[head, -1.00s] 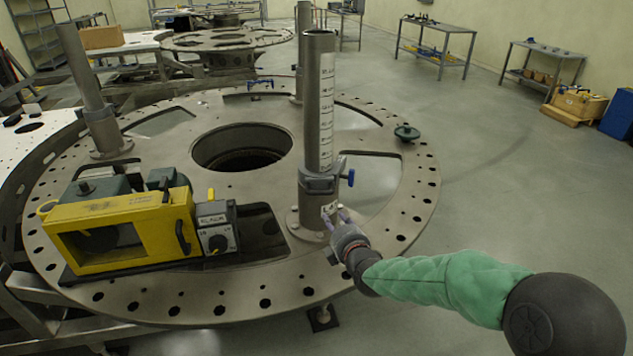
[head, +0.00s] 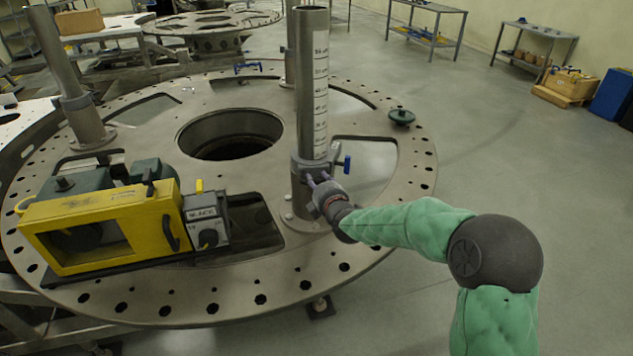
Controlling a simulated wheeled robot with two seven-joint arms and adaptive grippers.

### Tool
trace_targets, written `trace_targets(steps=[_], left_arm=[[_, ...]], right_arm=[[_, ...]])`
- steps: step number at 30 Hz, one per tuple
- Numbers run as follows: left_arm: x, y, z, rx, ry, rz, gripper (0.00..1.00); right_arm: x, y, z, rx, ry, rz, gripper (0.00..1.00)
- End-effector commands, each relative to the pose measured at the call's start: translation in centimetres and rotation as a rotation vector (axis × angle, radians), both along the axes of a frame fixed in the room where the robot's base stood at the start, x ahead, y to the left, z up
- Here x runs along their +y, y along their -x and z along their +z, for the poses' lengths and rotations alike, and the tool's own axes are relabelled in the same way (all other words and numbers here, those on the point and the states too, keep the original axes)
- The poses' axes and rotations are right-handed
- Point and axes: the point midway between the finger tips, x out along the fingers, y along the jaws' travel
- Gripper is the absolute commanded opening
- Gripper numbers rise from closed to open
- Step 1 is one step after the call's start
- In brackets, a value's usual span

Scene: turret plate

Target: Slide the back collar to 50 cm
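A tall grey post (head: 305,75) with a scale label (head: 320,85) stands at the plate's near right. A grey collar (head: 303,169) with a blue handle (head: 347,165) sits low on it, below the scale. A back post (head: 290,40) is mostly hidden behind this post; I cannot make out a collar on it. A left post (head: 58,60) has a collar low down. My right gripper (head: 318,179) has its fingers apart at the lower front of the near collar; I cannot tell whether they touch it. My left gripper is out of view.
The round turret plate (head: 190,290) has a large central hole.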

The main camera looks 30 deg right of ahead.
Motion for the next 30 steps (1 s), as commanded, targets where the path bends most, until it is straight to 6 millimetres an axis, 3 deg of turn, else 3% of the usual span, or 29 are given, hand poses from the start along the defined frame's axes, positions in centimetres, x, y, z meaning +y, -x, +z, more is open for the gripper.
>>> trace_targets(steps=[6, 16, 17, 21, 30], left_arm=[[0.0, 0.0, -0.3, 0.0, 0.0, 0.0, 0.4], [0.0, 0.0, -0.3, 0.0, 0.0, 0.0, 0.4], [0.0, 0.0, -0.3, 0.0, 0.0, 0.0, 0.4], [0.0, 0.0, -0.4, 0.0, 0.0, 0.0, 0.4], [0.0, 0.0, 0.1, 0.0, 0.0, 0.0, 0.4]], right_arm=[[-0.4, -1.7, -0.4, 0.0, 0.0, 0.0, 0.39], [-0.5, -1.9, -0.4, 0.0, 0.0, 0.0, 0.39], [-0.4, -1.9, -0.4, 0.0, 0.0, 0.0, 0.36], [-0.5, -1.9, -0.4, 0.0, 0.0, 0.0, 0.0], [-0.5, -1.9, 0.1, 0.0, 0.0, 0.0, 0.0]])
